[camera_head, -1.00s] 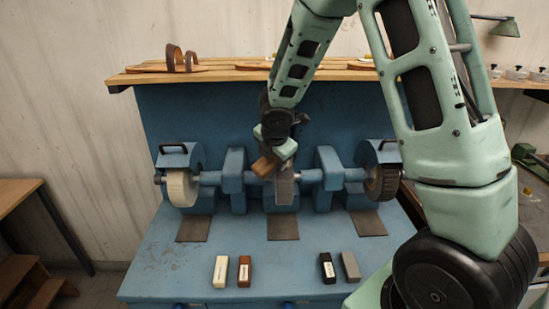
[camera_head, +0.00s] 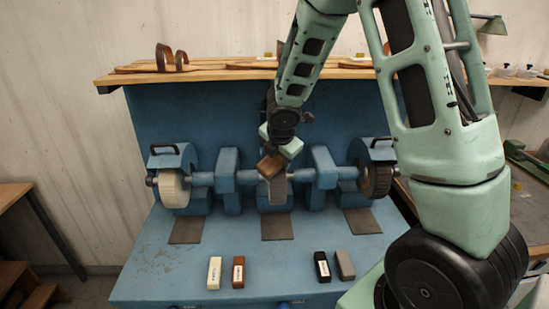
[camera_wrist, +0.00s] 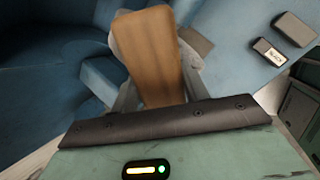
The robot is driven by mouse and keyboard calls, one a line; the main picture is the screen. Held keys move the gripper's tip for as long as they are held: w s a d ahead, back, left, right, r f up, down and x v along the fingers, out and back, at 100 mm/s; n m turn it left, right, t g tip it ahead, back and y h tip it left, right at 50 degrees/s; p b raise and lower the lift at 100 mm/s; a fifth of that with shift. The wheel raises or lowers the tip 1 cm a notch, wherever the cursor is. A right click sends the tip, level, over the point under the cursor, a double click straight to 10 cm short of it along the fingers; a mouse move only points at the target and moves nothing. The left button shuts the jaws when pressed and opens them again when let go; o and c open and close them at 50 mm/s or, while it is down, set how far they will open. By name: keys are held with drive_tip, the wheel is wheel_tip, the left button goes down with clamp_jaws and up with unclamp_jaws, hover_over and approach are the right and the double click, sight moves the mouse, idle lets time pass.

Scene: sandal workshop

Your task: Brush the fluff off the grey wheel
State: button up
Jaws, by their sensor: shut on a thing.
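My gripper (camera_head: 281,146) is shut on a brown wooden brush (camera_head: 270,166), which also fills the upper middle of the wrist view (camera_wrist: 150,60). Its bristles cannot be made out. The grey wheel (camera_head: 278,192) is the middle wheel on the blue grinding machine. The brush is held tilted at the wheel's upper front and covers its top. I cannot tell whether they touch. No fluff can be made out on the visible part of the wheel.
A cream wheel (camera_head: 172,189) is at the left and a dark bristly wheel (camera_head: 377,182) at the right. Cream (camera_head: 214,272), brown (camera_head: 238,271), black (camera_head: 322,266) and grey (camera_head: 345,264) bars lie on the front bench. A wooden shelf (camera_head: 205,74) holds sandal parts behind.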

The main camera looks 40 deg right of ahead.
sight(267, 156)
drive_tip(key=shift+s+d+f, duration=0.1)
drive_tip(key=shift+s+d, duration=0.3)
drive_tip(key=shift+d, duration=0.2)
drive_tip(key=shift+s+d+f, duration=0.1)
drive_tip(key=shift+s+d, duration=0.25)
drive_tip(key=shift+d, duration=0.25)
drive_tip(key=shift+a, duration=0.1)
drive_tip(key=shift+w+a, duration=0.6)
drive_tip(key=shift+a, duration=0.25)
drive_tip(key=shift+w+a, duration=0.55)
drive_tip(key=shift+a, duration=0.25)
drive_tip(key=shift+w+a, duration=0.6)
drive_tip(key=shift+a, duration=0.25)
drive_tip(key=shift+r, duration=0.15)
drive_tip(key=shift+s+a+r+p, duration=0.1)
drive_tip(key=shift+r+p, duration=0.2)
drive_tip(key=shift+p, duration=0.05)
drive_tip(key=shift+p+v, duration=1.45)
drive_tip(key=shift+v, duration=1.1)
drive_tip(key=shift+s, duration=0.1)
